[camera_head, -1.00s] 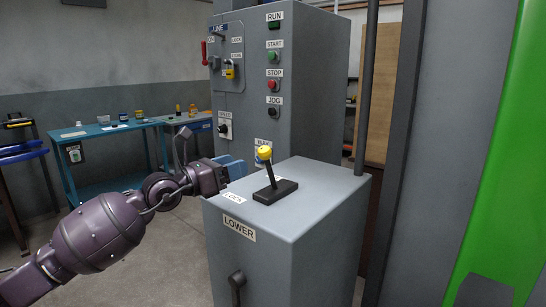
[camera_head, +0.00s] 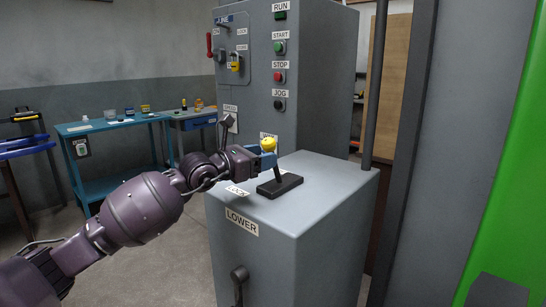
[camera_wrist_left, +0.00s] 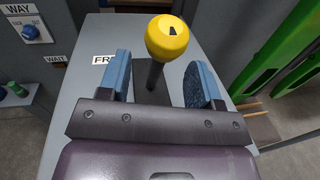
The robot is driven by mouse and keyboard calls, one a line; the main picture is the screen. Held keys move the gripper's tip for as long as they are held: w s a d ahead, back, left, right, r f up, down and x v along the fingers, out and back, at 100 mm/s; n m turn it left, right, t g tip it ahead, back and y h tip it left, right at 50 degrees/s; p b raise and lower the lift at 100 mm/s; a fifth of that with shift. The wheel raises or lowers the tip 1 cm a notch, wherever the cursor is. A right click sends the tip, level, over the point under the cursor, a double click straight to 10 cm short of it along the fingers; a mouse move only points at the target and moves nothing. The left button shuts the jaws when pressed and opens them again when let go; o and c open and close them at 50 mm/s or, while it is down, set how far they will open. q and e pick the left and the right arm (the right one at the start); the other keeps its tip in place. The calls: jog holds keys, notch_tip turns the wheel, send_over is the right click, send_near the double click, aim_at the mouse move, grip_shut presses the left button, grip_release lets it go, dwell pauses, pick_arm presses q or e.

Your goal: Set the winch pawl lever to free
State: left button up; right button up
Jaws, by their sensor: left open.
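The winch pawl lever is a black stick with a yellow knob (camera_head: 268,144) on a black base (camera_head: 280,186), on top of a grey cabinet. The stick leans toward the left, the side of the LOCK label (camera_head: 237,190). My left gripper (camera_head: 266,160) is at the lever, just below the knob. In the left wrist view its blue fingers (camera_wrist_left: 158,82) are open, one on each side of the stick, with gaps. The yellow knob (camera_wrist_left: 167,37) shows above and between them there. A partly hidden label beginning FR (camera_wrist_left: 103,59) lies beside the left finger. My right gripper is not in view.
The grey cabinet (camera_head: 290,238) bears a LOWER label and a black handle (camera_head: 239,276) on its front. A taller control cabinet (camera_head: 305,45) with buttons stands behind. A dark upright post (camera_head: 375,85) rises at the cabinet's back right corner.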

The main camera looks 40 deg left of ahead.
pick_arm(q)
jog(key=shift+x, duration=1.65)
jog(key=shift+c, duration=0.4)
grip_shut()
